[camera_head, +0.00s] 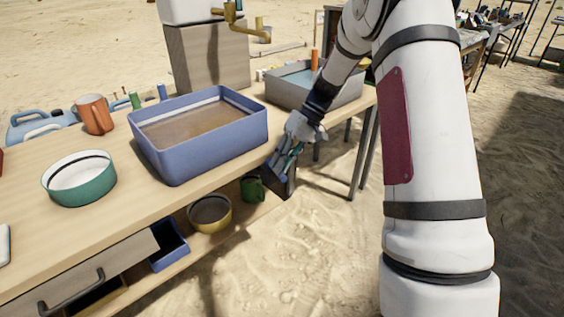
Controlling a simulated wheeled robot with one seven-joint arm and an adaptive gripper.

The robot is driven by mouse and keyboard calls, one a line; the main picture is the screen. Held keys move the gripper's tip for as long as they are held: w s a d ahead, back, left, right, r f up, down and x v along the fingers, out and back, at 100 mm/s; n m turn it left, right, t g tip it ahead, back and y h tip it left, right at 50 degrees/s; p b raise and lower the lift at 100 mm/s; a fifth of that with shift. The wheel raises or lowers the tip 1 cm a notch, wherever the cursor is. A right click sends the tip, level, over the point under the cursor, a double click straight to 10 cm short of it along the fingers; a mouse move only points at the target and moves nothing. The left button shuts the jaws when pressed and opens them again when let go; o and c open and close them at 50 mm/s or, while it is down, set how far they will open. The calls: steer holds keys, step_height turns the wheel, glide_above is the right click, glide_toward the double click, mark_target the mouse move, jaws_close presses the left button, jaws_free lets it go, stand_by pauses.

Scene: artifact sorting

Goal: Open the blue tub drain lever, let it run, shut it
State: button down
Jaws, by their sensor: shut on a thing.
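The blue tub (202,150) stands on the wooden table, with brown murky water (195,128) inside. My gripper (280,172) reaches down at the table's front edge, just right of the tub's near right corner. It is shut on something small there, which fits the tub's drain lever. The fingers hide the lever, so its angle cannot be told. No stream of water from the tub can be made out.
A grey tub (295,92) stands behind my wrist. A green bowl (79,180) and an orange mug (95,114) are left of the blue tub. A yellow bowl (210,214) and green mug (252,188) sit on the lower shelf. Sand is clear in front.

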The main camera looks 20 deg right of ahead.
steer(key=c, duration=1.6)
jaws_free()
steer(key=shift+o, duration=0.2)
steer(key=v, duration=1.2)
